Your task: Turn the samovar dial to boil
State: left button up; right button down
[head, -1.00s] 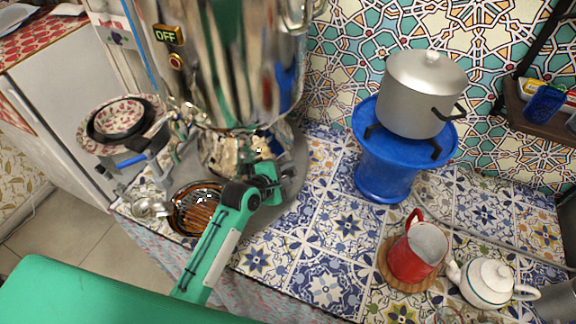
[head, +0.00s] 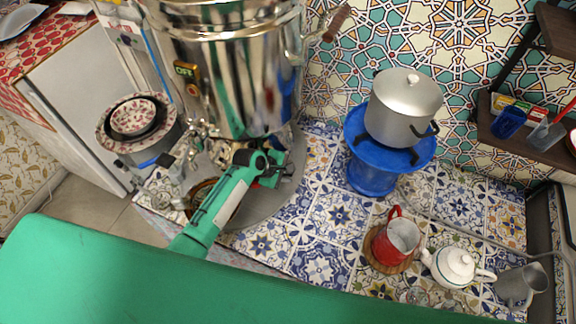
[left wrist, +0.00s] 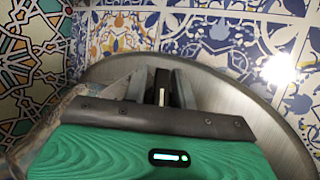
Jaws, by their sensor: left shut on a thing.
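The shiny metal samovar (head: 235,95) stands at the left of the tiled counter in the head view. My left gripper (head: 283,168) is low at the samovar's base. In the left wrist view, its fingers (left wrist: 162,88) are closed on a narrow dark piece with a pale mark, which looks like the dial (left wrist: 162,84). In the head view the arm and gripper hide the dial. My right gripper is not in view.
A grey pot (head: 403,108) stands on a blue stove (head: 371,178) right of the samovar. A red pitcher (head: 396,240), a white teapot (head: 454,266) and a grey metal cup (head: 521,284) stand at the right front. Patterned bowls (head: 136,115) are at the left.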

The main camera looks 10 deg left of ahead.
pick_arm(q)
jog(key=shift+s+f+m+g+p, duration=0.1)
jog(key=shift+m+g+p, duration=0.2)
jog(key=shift+g+p, duration=0.3)
jog(key=o, duration=0.7)
